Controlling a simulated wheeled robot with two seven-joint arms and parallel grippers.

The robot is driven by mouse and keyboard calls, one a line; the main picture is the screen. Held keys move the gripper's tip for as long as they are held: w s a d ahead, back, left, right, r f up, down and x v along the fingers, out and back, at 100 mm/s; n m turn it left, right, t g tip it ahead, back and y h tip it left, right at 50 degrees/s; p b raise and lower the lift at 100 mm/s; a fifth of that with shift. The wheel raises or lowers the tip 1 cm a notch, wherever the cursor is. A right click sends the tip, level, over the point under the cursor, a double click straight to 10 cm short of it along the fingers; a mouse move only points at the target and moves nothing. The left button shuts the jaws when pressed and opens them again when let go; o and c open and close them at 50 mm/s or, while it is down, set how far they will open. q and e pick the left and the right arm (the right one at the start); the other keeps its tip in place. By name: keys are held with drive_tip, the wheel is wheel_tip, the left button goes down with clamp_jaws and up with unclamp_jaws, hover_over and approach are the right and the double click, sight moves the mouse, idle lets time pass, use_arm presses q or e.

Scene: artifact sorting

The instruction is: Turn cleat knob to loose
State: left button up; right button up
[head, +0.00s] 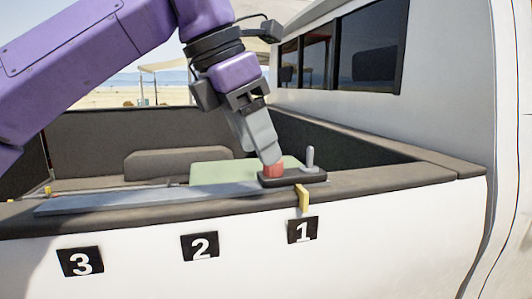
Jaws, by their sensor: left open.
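The cleat is a dark base (292,179) on the truck bed's side rail, with a red knob (272,170) and an upright grey peg (310,158) on it. My left gripper (268,158) comes down from above with its fingertips at the red knob. The fingers overlap the knob's upper part in the head view, and I cannot tell whether they touch it. The gripper is open. My right gripper does not show.
A long grey bar (130,199) lies along the rail, left of the cleat. A yellow tab (303,197) hangs below the cleat. Number plates 3 (68,263), 2 (187,247) and 1 (292,231) mark the side. The cab (450,90) rises at right.

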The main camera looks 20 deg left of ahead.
sight(273, 167)
use_arm(q)
drive_tip(key=shift+w+d+f, duration=0.25)
drive_tip(key=shift+w+f, duration=0.2)
drive_tip(key=shift+f, duration=0.1)
drive_tip(key=shift+w+d+f, duration=0.2)
drive_tip(key=shift+w+f, duration=0.25)
drive_tip(key=shift+f, duration=0.1)
drive_tip(key=w, duration=0.1)
drive_tip(key=w+f, duration=0.1)
drive_tip(key=w, duration=0.1)
drive_tip(key=shift+w+f+g, duration=0.25)
drive_tip(key=shift+w+g, duration=0.05)
drive_tip(key=shift+s+r, duration=0.15)
drive_tip(key=shift+s, duration=0.2)
drive_tip(key=shift+c, duration=1.3)
drive_tip(key=shift+s+d+r, duration=0.15)
drive_tip(key=shift+s, duration=0.2)
drive_tip(key=c, duration=0.5)
drive_tip(key=shift+c, duration=1.4)
drive_tip(key=shift+w, duration=0.2)
drive_tip(key=shift+s, duration=0.1)
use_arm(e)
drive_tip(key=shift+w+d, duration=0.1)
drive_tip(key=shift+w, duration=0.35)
